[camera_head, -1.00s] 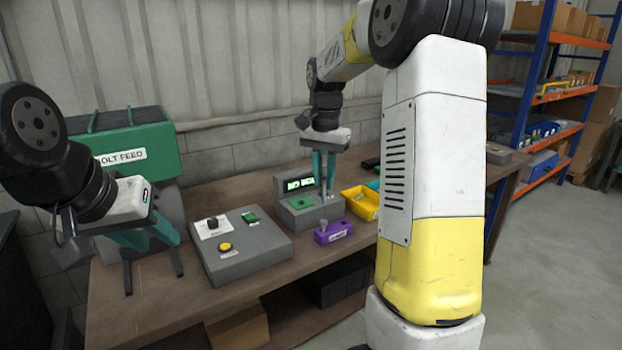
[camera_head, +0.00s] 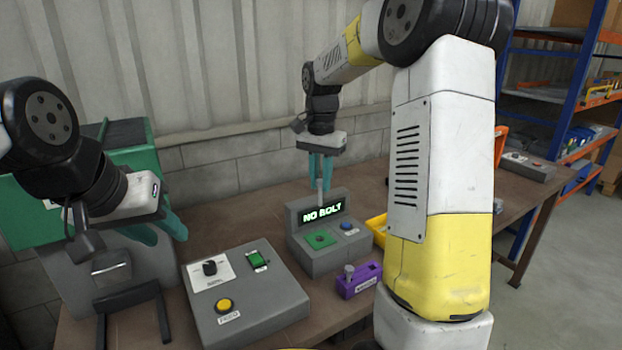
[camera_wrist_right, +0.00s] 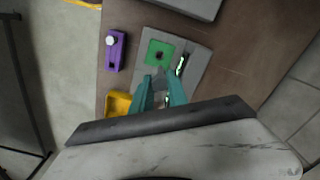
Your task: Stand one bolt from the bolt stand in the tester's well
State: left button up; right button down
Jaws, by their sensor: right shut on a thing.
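My right gripper (camera_head: 321,168) is shut on a grey bolt (camera_head: 319,186), which hangs upright below the teal fingers. In the right wrist view, the dark well (camera_wrist_right: 159,55) in the green pad is uncovered, beyond the fingertips (camera_wrist_right: 161,78). My left gripper (camera_head: 160,233) is open and empty at the left.
A grey control box (camera_head: 245,300) with a black knob and yellow button lies left of the tester. A yellow bin (camera_head: 377,228) is right of it, partly hidden by my right arm. A green-topped machine (camera_head: 30,212) stands at the left. The bench behind the tester is clear.

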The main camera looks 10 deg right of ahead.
aim_at(320, 202)
notch_tip(320, 202, down, 10)
dwell(0.7)
jog(key=shift+f, duration=0.2)
dwell(0.8)
jog(key=shift+f, duration=2.05)
jog(key=c, duration=1.2)
grip_release()
jog(key=shift+r, duration=0.15)
notch_tip(320, 202, up, 8)
jog(key=shift+f, duration=0.2)
